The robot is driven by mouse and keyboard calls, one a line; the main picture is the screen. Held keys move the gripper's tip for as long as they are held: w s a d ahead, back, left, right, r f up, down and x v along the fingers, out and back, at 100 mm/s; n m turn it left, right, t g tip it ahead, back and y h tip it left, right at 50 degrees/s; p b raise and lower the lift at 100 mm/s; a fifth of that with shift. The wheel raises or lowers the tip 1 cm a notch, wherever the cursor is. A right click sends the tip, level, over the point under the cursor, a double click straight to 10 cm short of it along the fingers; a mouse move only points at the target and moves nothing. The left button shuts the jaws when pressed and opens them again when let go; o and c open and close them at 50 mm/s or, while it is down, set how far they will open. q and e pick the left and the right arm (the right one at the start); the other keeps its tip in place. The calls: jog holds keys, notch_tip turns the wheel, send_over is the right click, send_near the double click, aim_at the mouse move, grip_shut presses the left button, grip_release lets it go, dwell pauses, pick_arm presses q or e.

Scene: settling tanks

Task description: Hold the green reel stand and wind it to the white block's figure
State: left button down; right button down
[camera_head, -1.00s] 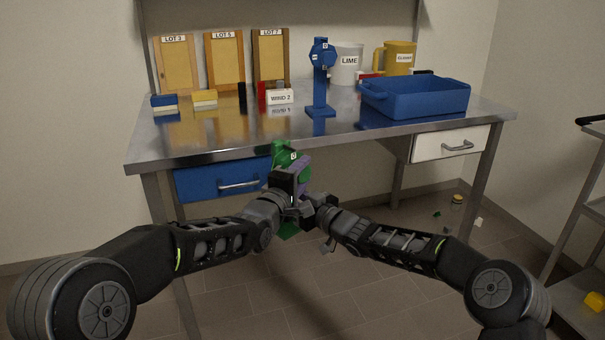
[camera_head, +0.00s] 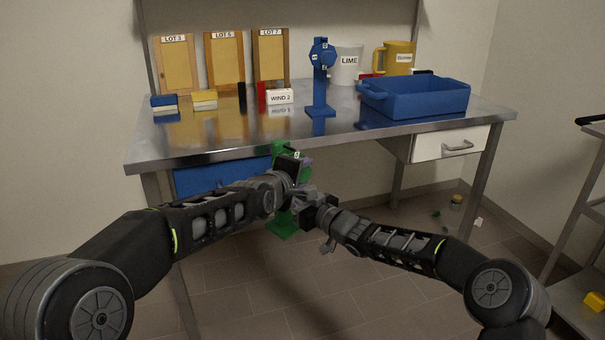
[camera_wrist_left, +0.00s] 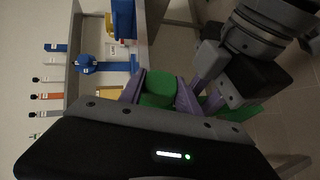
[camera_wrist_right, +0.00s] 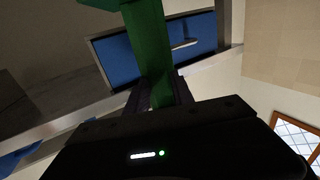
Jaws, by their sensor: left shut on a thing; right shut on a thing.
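The green reel stand (camera_head: 284,228) is held in the air in front of the bench. Its top and base show in the head view; its middle is hidden by my grippers. My left gripper (camera_head: 301,168) is shut on a green part of the reel near the top, which shows between its purple fingers in the left wrist view (camera_wrist_left: 157,88). My right gripper (camera_head: 301,197) is shut on the green post lower down, as the right wrist view shows (camera_wrist_right: 148,45). The white block (camera_head: 280,97) on the bench reads "WIND 2". The reel's small label is too small to read.
A blue reel stand (camera_head: 320,98) stands upright on the metal bench (camera_head: 220,135). A blue bin (camera_head: 420,101) is right of it, with a LIME mug (camera_head: 348,66) and a yellow mug (camera_head: 399,56) behind. A blue drawer (camera_head: 205,181) is under the bench front.

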pick_arm(q)
jog(key=shift+m+g+y, duration=0.5)
jog(key=shift+g+y, duration=0.2)
jog(key=shift+g, duration=0.4)
jog(key=shift+w+a+m+g+y, duration=0.15)
jog(key=shift+m+g+y, duration=0.25)
jog(key=shift+g+y, duration=0.95)
jog(key=shift+g, duration=0.25)
jog(key=c, duration=0.9)
grip_release()
jog(key=shift+s, duration=0.2)
jog(key=shift+o, duration=0.2)
jog(key=v, duration=1.1)
jog(key=shift+s+r, duration=0.25)
jog(key=shift+r, duration=0.15)
